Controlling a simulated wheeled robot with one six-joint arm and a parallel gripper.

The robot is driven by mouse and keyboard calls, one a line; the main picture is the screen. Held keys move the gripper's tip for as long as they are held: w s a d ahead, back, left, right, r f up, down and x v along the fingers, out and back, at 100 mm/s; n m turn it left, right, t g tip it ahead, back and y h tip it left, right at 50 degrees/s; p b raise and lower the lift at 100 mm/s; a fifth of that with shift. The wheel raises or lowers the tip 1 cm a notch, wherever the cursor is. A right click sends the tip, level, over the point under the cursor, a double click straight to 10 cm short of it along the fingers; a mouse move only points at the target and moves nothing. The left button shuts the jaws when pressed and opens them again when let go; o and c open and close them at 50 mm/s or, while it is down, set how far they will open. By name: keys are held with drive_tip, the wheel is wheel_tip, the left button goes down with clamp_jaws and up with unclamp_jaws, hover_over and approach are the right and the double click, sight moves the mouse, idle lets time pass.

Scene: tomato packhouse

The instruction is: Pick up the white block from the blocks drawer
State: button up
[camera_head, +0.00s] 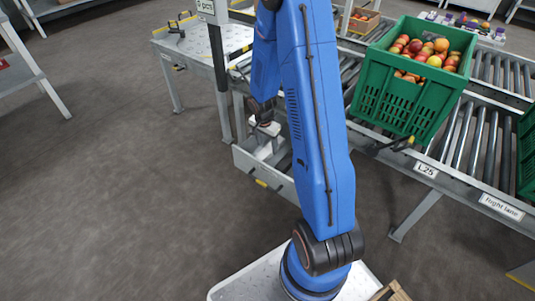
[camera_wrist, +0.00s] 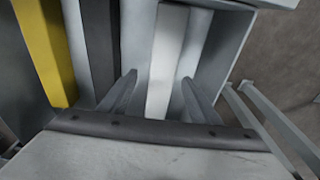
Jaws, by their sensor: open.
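The blocks drawer (camera_head: 283,186) is pulled out below the table, left of the conveyor. My gripper points down into it, partly hidden behind my blue arm in the head view. In the wrist view my gripper (camera_wrist: 159,78) is open, its two fingers apart. A long white block (camera_wrist: 165,55) lies between and beyond the fingers, with its near end close to the gripper's palm. I cannot tell whether a finger touches it. The block cannot be clearly told apart in the head view.
In the wrist view a yellow bar (camera_wrist: 45,50) and a dark bar (camera_wrist: 101,45) lie left of the fingers. A green crate of tomatoes (camera_head: 380,100) stands on the roller conveyor at right. A metal table (camera_head: 205,50) stands behind the drawer. Floor at left is clear.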

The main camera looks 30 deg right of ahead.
sight(268, 150)
drive_tip(key=shift+w+d+f, duration=0.1)
drive_tip(key=shift+f, duration=0.65)
drive_tip(key=shift+w+d+f, duration=0.15)
drive_tip(key=shift+f, duration=0.65)
drive_tip(key=shift+w+d+f, duration=0.1)
drive_tip(key=shift+f, duration=0.65)
drive_tip(key=c, duration=1.3)
drive_tip(key=shift+r, duration=0.1)
